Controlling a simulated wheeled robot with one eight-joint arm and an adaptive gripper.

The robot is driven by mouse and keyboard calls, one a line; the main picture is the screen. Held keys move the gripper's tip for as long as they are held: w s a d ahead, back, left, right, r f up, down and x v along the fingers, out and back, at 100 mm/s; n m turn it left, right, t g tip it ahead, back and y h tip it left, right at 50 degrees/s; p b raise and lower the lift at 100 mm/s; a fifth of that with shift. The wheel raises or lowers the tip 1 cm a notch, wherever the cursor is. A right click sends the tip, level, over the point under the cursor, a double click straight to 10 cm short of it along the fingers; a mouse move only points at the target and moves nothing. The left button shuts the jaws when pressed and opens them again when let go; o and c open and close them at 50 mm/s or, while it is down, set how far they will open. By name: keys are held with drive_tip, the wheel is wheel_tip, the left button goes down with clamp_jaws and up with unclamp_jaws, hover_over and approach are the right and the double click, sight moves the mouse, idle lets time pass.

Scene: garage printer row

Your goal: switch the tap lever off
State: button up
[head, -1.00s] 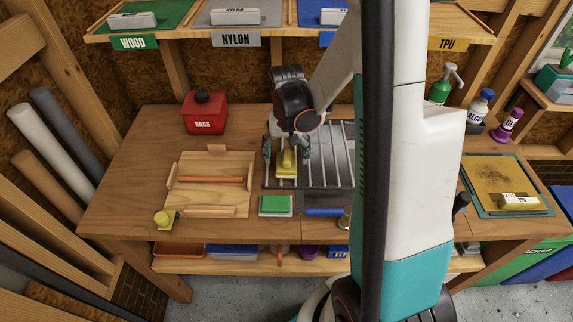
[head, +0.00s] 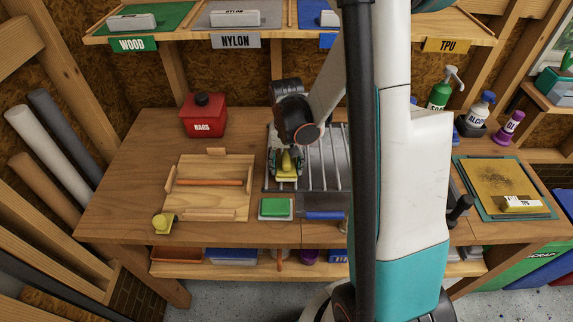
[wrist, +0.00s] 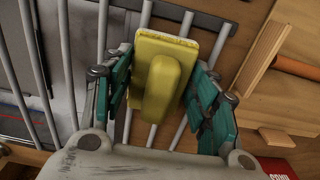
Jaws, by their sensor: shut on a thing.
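My gripper (head: 286,168) is shut on a yellow block with a rounded handle (wrist: 168,80), its green fingers on either side. In the head view the yellow block (head: 287,161) is partly hidden by my wrist. It is over the left part of a rack of metal bars (head: 327,165); I cannot tell whether it touches the bars. The bars also show behind it in the wrist view (wrist: 187,30). I cannot make out a tap lever in either view; my arm hides part of the bench.
A wooden tray with an orange rod (head: 210,182) lies left of the rack, and a red rags box (head: 203,115) stands behind. A green-topped block (head: 276,207) and a blue-handled tool (head: 325,215) lie in front. Bottles (head: 480,108) stand right. Bare bench shows at left.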

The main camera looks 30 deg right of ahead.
sight(286, 159)
wheel_tip(286, 159, up, 20)
drive_tip(key=p, duration=0.5)
drive_tip(key=shift+s, duration=0.1)
